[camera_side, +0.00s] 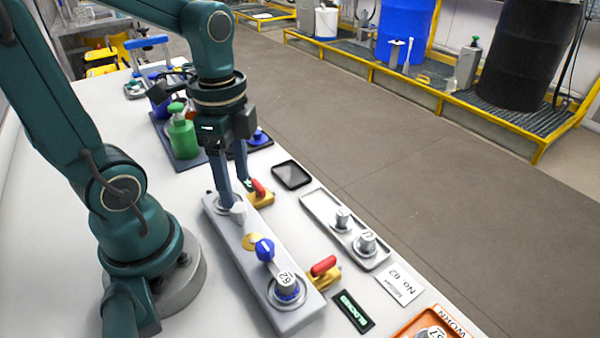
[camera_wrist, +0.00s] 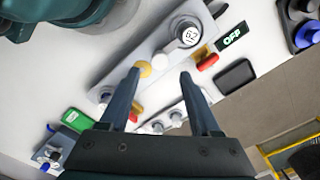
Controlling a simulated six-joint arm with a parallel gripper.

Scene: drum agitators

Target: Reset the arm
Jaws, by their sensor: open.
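My gripper (camera_side: 236,195) points down over the far end of the long grey panel (camera_side: 235,248), fingers apart. In the wrist view, my gripper (camera_wrist: 160,73) has nothing between its fingertips. A numbered cap (camera_wrist: 190,35) stands on the panel beyond them; in the side view the fingers partly hide that end. Whether a fingertip touches the panel, I cannot tell. A numbered cap with a blue base (camera_side: 287,285) sits at the near end.
A grey tray (camera_side: 318,208) holds two caps. A black tray (camera_side: 292,175) looks empty. A green bottle (camera_side: 183,138) stands behind my gripper. An orange tray (camera_side: 408,327) lies near.

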